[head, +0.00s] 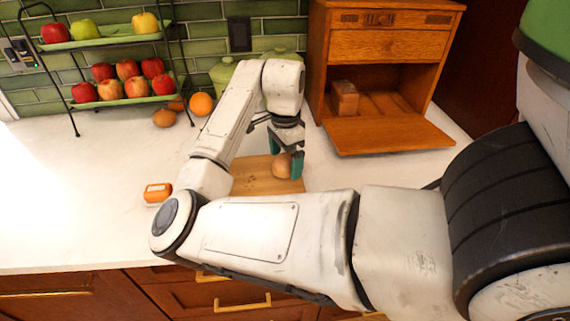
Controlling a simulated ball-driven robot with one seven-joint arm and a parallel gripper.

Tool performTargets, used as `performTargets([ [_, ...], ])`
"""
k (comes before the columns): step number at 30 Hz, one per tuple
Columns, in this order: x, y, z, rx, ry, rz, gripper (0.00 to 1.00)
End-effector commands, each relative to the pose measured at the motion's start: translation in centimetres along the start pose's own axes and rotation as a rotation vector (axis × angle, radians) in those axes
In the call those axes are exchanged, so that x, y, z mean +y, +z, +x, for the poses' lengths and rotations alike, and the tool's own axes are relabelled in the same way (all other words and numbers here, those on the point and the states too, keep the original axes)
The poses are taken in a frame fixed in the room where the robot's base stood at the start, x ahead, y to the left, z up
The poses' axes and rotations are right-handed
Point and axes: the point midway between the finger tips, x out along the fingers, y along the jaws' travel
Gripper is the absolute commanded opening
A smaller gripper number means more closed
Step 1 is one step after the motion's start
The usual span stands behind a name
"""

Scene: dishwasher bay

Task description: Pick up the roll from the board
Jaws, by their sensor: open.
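A round brown roll (281,166) lies on the right part of the wooden board (252,180). The board lies on the white counter, partly hidden behind my arm. My gripper (286,163) points down at the roll, with its green fingers open. One finger shows just right of the roll and the other is at its upper left. Whether the fingers touch the roll cannot be told from this view.
An orange-and-white packet (157,193) lies left of the board. A wooden bread box (385,45) with its door lowered and a loaf (344,98) inside stands at the back right. A two-tier fruit rack (120,100) stands at the back left.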

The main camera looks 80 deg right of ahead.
Motion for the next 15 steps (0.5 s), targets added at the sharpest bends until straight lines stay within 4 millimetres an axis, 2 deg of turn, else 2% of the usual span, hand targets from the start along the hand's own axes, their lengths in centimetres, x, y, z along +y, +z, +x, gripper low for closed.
performTargets([
  [4,0.02,-0.03,1.25,0.0,0.0,0.001,1.0],
  [11,0.01,-0.04,1.39,0.0,-0.001,0.001,1.0],
  [15,0.0,-0.04,1.37,0.0,-0.001,0.001,0.88],
])
